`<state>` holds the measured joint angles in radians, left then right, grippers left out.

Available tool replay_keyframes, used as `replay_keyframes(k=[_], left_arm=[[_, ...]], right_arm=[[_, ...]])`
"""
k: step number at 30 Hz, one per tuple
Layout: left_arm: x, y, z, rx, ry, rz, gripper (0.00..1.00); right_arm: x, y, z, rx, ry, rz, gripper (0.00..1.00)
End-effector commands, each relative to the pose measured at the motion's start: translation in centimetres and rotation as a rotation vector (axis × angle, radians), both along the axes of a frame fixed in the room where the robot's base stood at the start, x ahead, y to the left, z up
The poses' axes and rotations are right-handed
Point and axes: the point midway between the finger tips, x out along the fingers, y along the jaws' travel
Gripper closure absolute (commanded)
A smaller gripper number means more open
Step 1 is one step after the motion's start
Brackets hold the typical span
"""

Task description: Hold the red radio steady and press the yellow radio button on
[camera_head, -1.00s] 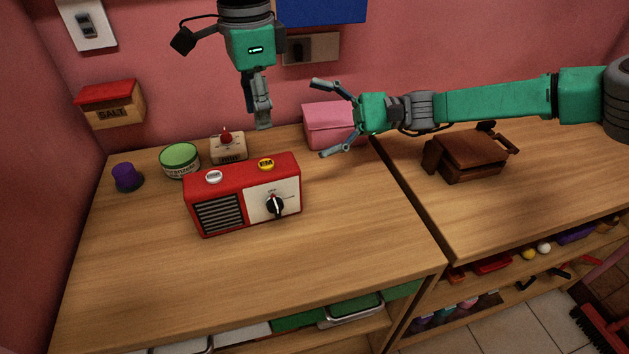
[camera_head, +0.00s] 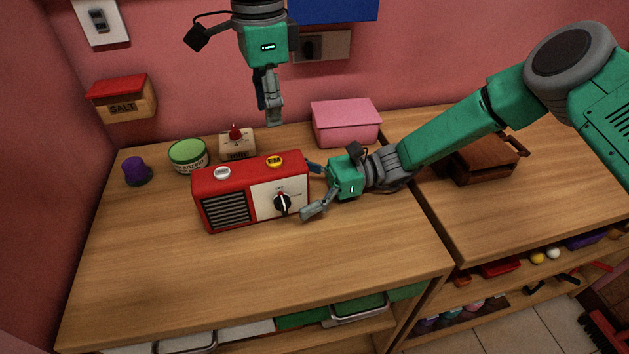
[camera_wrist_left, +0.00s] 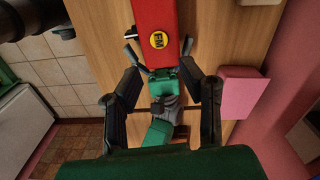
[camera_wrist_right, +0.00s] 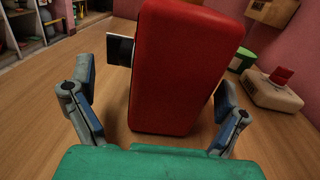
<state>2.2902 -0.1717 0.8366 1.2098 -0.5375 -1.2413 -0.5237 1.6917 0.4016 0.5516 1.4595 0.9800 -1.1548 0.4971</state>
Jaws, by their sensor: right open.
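The red radio (camera_head: 240,177) stands upright on the wooden counter, with a black knob on its pale front panel. The yellow button (camera_head: 275,161), marked FM, is on its top; it also shows in the left wrist view (camera_wrist_left: 157,40). My right gripper (camera_head: 312,190) is open at the radio's right end. In the right wrist view its fingers (camera_wrist_right: 155,105) stand on either side of the red end (camera_wrist_right: 182,70), with visible gaps. My left gripper (camera_head: 271,122) hangs above and behind the radio, pointing down. Its fingers (camera_wrist_left: 159,50) are apart and empty.
A cream box with a red knob (camera_head: 237,147), a green-lidded tin (camera_head: 188,155) and a purple item (camera_head: 137,171) stand behind and left. A pink box (camera_head: 345,125) is behind right. A brown case (camera_head: 485,160) lies partly behind my right arm. The front counter is clear.

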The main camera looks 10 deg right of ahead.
Motion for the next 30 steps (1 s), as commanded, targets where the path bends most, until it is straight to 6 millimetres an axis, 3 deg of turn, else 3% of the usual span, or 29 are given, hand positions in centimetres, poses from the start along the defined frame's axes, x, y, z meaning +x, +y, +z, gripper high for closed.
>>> replay_keyframes(k=[6, 14, 15, 21, 23, 27, 30], left_arm=[[0.0, 0.0, 0.0, 0.000, 0.000, 0.000, 0.66], [0.0, -0.1, 0.0, 0.001, 0.000, 0.000, 0.66], [0.0, -0.1, 0.0, 0.001, 0.000, 0.000, 0.66], [0.0, -0.1, 0.0, 0.001, 0.000, 0.000, 0.66], [0.0, 0.0, 0.0, 0.001, 0.000, 0.000, 0.66], [0.0, 0.0, 0.0, 0.000, 0.000, 0.000, 1.00], [0.0, 0.0, 0.0, 0.000, 0.000, 0.000, 1.00]], right_arm=[[-0.2, 1.8, 0.0, 0.001, 0.000, 0.001, 0.05], [-0.2, 2.0, 0.0, 0.001, 0.000, 0.000, 0.05], [-0.2, 2.0, 0.0, 0.001, 0.000, -0.001, 0.08], [-0.1, 2.0, 0.0, 0.001, -0.001, -0.001, 0.79], [-0.1, 2.0, 0.0, 0.001, -0.001, 0.000, 0.83], [-0.1, 2.0, 0.0, 0.001, -0.001, 0.000, 0.83], [-0.2, 2.0, 0.0, 0.001, -0.001, 0.000, 0.83]])
